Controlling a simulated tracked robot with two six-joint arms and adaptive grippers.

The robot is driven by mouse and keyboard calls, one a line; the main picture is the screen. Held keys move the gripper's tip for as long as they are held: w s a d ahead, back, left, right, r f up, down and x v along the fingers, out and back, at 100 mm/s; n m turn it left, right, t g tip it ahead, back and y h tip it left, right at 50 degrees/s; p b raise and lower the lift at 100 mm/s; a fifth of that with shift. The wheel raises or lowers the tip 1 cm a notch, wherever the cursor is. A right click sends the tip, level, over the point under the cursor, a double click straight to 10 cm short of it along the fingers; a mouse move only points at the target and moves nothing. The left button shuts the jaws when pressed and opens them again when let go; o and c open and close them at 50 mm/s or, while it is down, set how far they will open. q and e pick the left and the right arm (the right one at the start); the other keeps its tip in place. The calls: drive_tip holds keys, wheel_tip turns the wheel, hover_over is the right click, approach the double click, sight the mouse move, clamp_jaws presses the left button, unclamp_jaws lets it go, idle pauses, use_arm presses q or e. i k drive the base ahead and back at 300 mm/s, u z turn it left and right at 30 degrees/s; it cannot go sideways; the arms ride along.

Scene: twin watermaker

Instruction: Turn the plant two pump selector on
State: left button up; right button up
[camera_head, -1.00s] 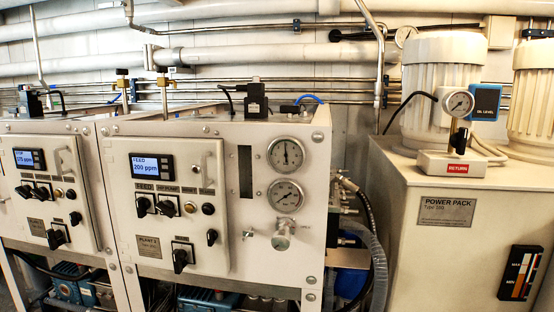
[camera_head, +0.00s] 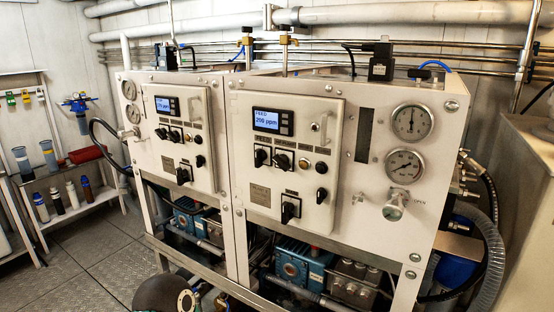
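The plant two panel (camera_head: 331,185) is the right one of two white cabinet fronts in the head view. Its lit display (camera_head: 267,119) reads FEED 200 ppm. Below it sit a left black selector (camera_head: 262,157), a second black selector (camera_head: 282,161), a pale button (camera_head: 303,165) and a dark knob (camera_head: 321,168). A larger black selector (camera_head: 290,209) and a smaller black knob (camera_head: 321,195) sit lower. The labels are too small to read, so I cannot tell which one is the pump selector or its setting. Neither of my grippers is in view.
The plant one panel (camera_head: 180,137) stands to the left. Gauges (camera_head: 412,122) and a valve (camera_head: 395,207) are right of the plant two panel. A shelf with bottles (camera_head: 70,200) stands at far left. Open checker-plate floor (camera_head: 90,265) lies before it.

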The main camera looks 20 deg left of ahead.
sight(282, 160)
drive_tip(key=u, duration=0.1)
drive_tip(key=k, duration=1)
drive_tip(key=z, duration=0.45)
drive_tip(key=i, duration=0.1)
drive_tip(key=u, duration=2.25)
drive_tip(key=i, duration=1.4)
drive_tip(key=z, duration=4)
drive_tip(key=k, duration=0.1)
drive_tip(key=u, duration=2.3)
